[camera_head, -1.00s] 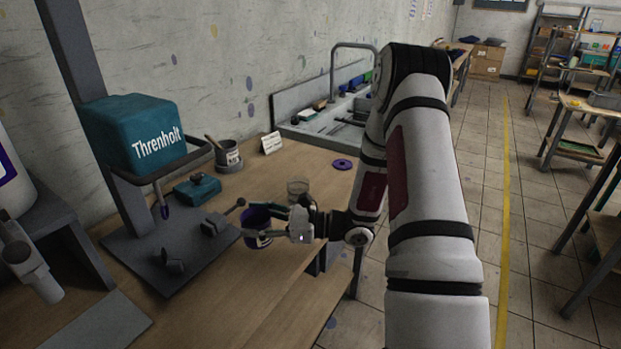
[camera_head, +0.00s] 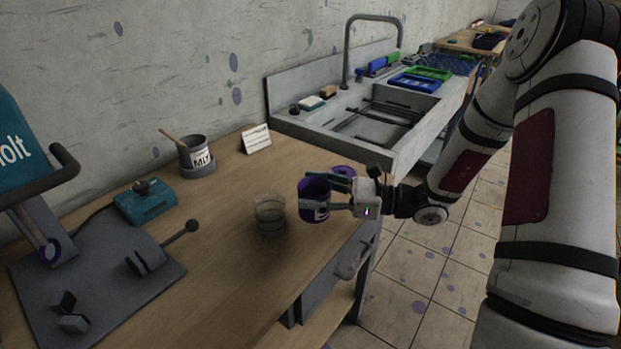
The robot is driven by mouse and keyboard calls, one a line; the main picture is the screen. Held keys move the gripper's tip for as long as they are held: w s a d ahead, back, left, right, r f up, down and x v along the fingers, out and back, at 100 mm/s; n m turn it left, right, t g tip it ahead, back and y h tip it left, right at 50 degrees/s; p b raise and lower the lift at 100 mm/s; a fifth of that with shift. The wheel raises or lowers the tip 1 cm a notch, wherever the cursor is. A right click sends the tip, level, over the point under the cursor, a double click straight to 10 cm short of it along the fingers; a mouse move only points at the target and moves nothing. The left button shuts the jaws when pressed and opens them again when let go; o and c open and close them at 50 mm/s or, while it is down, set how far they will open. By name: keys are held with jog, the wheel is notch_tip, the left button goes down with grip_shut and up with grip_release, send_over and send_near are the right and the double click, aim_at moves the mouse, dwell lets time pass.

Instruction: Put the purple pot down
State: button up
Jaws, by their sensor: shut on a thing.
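The purple pot (camera_head: 314,201) is a small dark purple cup with a pale label low on its side. My gripper (camera_head: 338,197) is shut on it from the right, with fingers along its sides. The pot is upright near the table's right edge. I cannot tell whether its base touches the wooden table (camera_head: 225,262) or hangs just above it. A purple disc (camera_head: 343,171) lies on the table just behind the pot, partly hidden by the gripper.
A clear glass (camera_head: 269,214) stands just left of the pot. A grey pot marked MLY (camera_head: 197,157), a small card (camera_head: 256,139) and a teal device (camera_head: 145,203) sit further back and left. A sink (camera_head: 385,115) adjoins the table's far end. Bare wood lies in the front middle.

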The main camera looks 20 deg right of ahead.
jog(key=w, duration=0.3)
jog(key=w+d, duration=0.1)
jog(key=w, duration=0.3)
jog(key=w+d+f+b, duration=0.1)
jog(key=w, duration=0.3)
jog(key=shift+w, duration=0.1)
jog(key=shift+w+f, duration=0.25)
jog(key=shift+w, duration=0.05)
jog(key=shift+s+f, duration=0.1)
jog(key=shift+f, duration=1.45)
jog(key=shift+f, duration=0.15)
jog(key=o, duration=1.2)
jog(key=shift+o, duration=0.2)
